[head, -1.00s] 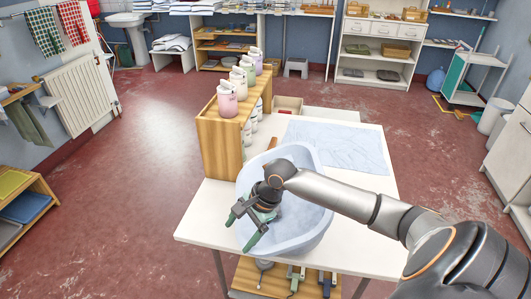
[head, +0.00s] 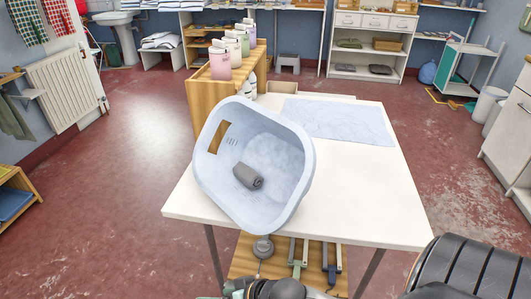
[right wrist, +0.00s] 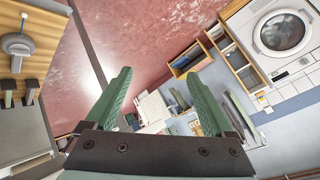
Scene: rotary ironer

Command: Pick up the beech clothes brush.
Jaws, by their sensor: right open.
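I cannot make out the beech clothes brush in either current view. A pale blue tub (head: 290,205) stands on the white table (head: 365,190) and looks tilted, its opening facing me. A dark grey rolled item (head: 248,176) lies inside it; the tub hides the table behind. My right gripper (right wrist: 158,75) is open and empty in the right wrist view, its green fingers spread. In the head view only parts of my arm show at the bottom edge, below the table front. My left gripper is not in view.
A wooden rack (head: 207,98) with pastel bottles stands at the table's back left. A light blue cloth (head: 340,120) lies flat at the back. Under the table front, a wooden board (head: 245,262) holds several tools. The table's right side is clear.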

